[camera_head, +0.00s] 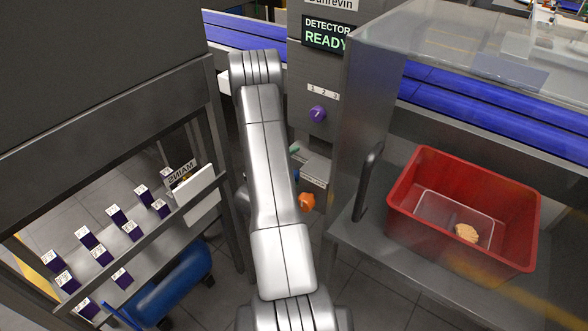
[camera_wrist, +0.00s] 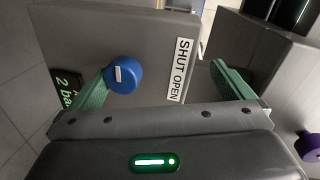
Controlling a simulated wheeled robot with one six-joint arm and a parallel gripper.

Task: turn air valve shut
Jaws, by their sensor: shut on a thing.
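The air valve's blue knob (camera_wrist: 124,74), with a white pointer mark, sits on a grey panel (camera_wrist: 150,35) in the wrist view. A SHUT / OPEN label (camera_wrist: 179,70) is beside it. My gripper (camera_wrist: 165,80) has green fingers that stand well apart in this view. One finger overlaps the knob's edge; the other is past the panel's edge. The full contact on the knob is not clear. A dark display (camera_wrist: 68,92) reads "2 ba", partly hidden by the finger. In the head view my arm covers most of the gripper; the blue knob (camera_head: 297,175) just shows.
An orange part (camera_head: 307,202) is just below the valve panel. A purple knob (camera_head: 317,114) is on the detector column under the READY screen (camera_head: 327,37). A red crate (camera_head: 410,180) with a clear tray stands on the right. A rack with labelled purple tags (camera_head: 85,238) is at left.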

